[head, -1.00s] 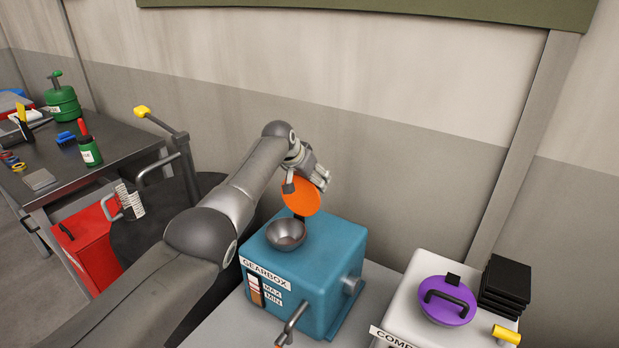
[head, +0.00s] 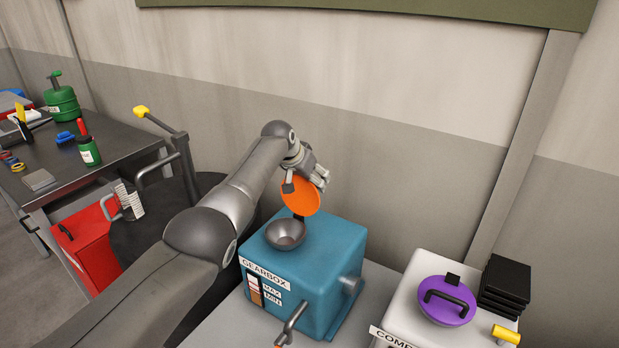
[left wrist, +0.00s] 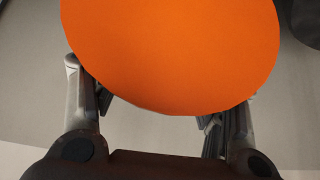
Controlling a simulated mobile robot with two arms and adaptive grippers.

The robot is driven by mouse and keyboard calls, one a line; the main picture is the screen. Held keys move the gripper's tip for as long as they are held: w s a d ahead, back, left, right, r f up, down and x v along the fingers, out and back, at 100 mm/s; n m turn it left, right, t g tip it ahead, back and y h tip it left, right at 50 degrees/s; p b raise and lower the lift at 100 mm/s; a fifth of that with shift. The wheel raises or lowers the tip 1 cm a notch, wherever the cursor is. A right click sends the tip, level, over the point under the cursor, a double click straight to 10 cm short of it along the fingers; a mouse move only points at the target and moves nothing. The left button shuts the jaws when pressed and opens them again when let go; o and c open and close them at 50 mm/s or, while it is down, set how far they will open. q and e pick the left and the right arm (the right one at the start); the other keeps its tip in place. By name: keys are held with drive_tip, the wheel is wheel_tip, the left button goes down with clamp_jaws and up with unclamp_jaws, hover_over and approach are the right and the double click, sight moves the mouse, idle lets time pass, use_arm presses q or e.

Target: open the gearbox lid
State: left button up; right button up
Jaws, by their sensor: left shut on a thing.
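The blue gearbox (head: 318,262) stands in the middle of the head view, with a grey metal funnel-like opening (head: 286,233) on its top. The orange round gearbox lid (head: 299,197) stands tilted up, nearly upright, behind that opening, which is uncovered. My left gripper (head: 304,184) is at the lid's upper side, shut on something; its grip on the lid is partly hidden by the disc. In the left wrist view the lid (left wrist: 175,50) fills the top, and the fingers of my left gripper (left wrist: 158,112) reach behind it on both sides. My right gripper is not in view.
To the right stands a white compressor box (head: 402,290) with a purple lid (head: 447,300) and a yellow knob (head: 506,335). A black stack (head: 507,284) is behind it. A workbench (head: 80,180) and red box (head: 91,245) are at left. The wall is close behind.

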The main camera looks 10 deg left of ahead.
use_arm(q)
drive_tip(key=shift+s+d+f, duration=0.1)
drive_tip(key=shift+s+f, duration=0.15)
drive_tip(key=shift+f, duration=0.4)
drive_tip(key=o, duration=1.1)
drive_tip(key=shift+c, duration=0.2)
drive_tip(key=o, duration=0.4)
drive_tip(key=shift+w+d, duration=0.1)
drive_tip(key=shift+w, duration=0.15)
drive_tip(key=shift+a+r, duration=0.25)
drive_tip(key=shift+s+r, duration=0.1)
drive_tip(key=shift+r, duration=0.3)
drive_tip(key=v, duration=1)
drive_tip(key=shift+s+r, duration=0.25)
drive_tip(key=shift+s, duration=0.05)
